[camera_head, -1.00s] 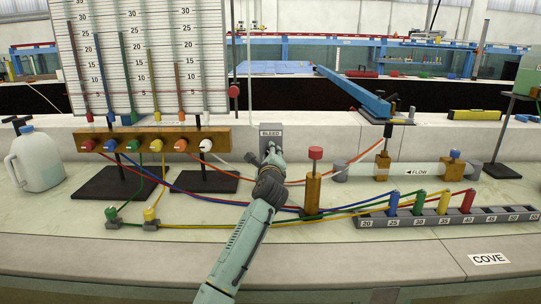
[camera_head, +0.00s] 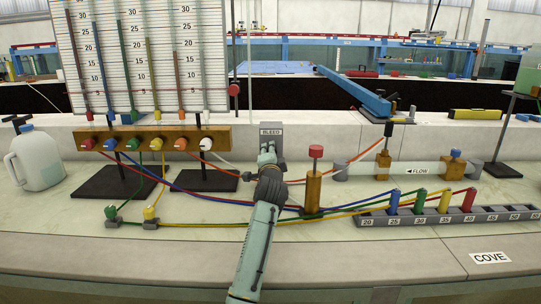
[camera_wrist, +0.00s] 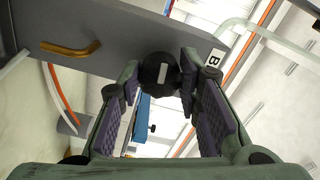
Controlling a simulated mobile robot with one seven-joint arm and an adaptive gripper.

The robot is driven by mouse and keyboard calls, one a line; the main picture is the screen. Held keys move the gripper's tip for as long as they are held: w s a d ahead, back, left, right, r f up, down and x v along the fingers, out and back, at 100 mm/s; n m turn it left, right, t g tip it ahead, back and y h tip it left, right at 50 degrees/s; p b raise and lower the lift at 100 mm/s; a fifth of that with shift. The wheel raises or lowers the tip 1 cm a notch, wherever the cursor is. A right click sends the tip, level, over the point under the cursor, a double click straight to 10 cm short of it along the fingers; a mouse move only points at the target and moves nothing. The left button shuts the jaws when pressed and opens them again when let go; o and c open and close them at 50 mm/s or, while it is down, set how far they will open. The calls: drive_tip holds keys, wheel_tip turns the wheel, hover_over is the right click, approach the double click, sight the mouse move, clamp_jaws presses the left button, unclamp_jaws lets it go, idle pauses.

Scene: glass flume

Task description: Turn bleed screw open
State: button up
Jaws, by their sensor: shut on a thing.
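The bleed screw's dark round knob (camera_wrist: 160,72) with a white mark on its face shows in the wrist view, in front of a grey plate (camera_wrist: 105,38). My gripper (camera_wrist: 161,78) has one finger on each side of the knob and is shut on it. In the head view my gripper (camera_head: 266,152) is at the grey plate with the BLEED label (camera_head: 271,131) and hides the knob. A corner of the label (camera_wrist: 214,57) shows in the wrist view, with the letter B.
A bent brass tube (camera_wrist: 70,49) sticks out of the plate. A wooden manifold (camera_head: 150,138) with coloured taps stands left. A wooden post with a red cap (camera_head: 315,152) stands close right. Coloured tubes cross the bench near my arm, and a row of grey sockets (camera_head: 490,214) lies right.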

drive_tip(key=shift+f+n, duration=0.1)
drive_tip(key=shift+n, duration=2.2)
drive_tip(key=o, duration=1.1)
drive_tip(key=shift+o, duration=0.2)
drive_tip(key=s, duration=1.2)
